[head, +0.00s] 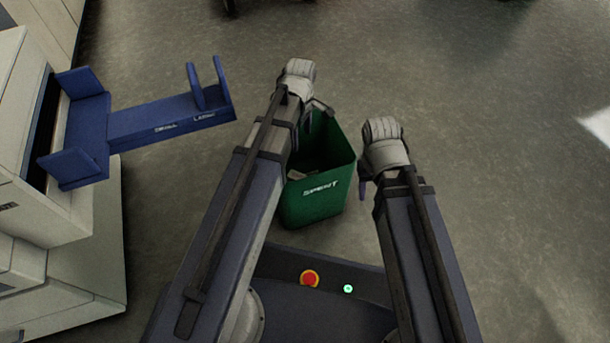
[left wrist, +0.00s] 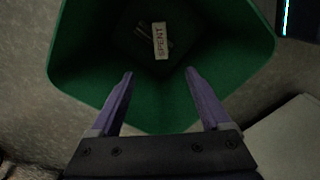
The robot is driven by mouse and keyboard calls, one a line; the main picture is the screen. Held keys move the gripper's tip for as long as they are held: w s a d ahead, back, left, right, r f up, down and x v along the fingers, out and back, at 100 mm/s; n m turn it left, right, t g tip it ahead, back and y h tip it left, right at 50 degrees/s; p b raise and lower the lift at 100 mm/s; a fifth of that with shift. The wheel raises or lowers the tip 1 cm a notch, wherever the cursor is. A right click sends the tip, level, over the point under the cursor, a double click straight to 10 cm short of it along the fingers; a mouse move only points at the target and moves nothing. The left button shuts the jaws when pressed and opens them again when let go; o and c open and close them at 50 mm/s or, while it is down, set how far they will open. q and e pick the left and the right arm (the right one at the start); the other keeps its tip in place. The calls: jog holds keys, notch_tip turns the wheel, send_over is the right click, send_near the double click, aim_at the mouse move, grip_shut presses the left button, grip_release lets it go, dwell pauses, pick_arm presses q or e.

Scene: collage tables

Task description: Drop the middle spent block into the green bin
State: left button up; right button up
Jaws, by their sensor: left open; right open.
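The green bin (head: 315,207), marked SPENT, stands on the floor between my two arms. A pale block (left wrist: 160,40) labelled SPENT lies inside at the bottom, seen in the left wrist view; a pale piece also shows inside the bin in the head view (head: 296,174). A dark piece lies beside it, too dim to make out. My left gripper (left wrist: 160,74) is open and empty over the bin, its fingers pointing into it. In the head view its arm hides part of the bin. My right gripper (head: 362,186) is open, to the right of the bin, mostly hidden by its wrist.
A blue rack (head: 150,120) with upright plates and small labels juts from the beige cabinet (head: 28,130) at left; no block shows on it. Grey floor (head: 490,190) is clear at right. A dark object touches the top edge.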

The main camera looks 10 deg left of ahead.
pick_arm(q)
jog(key=shift+r, duration=0.1)
notch_tip(320, 180, up, 8)
jog(key=p, duration=0.7)
jog(key=shift+f+p, duration=0.2)
jog(key=shift+p, duration=0.2)
jog(key=s+d+r+m+y+p, duration=0.1)
jog(key=s+d+r+m+p, duration=0.2)
jog(key=s+d+m, duration=0.5)
jog(key=s+d+r+m+p, duration=0.2)
jog(key=s+r+m+p, duration=0.2)
jog(key=s+m, duration=0.5)
notch_tip(320, 180, up, 37)
jog(key=w+m+p, duration=0.2)
jog(key=p, duration=3.5)
jog(key=shift+w+r, duration=0.2)
jog(key=shift+w, duration=0.2)
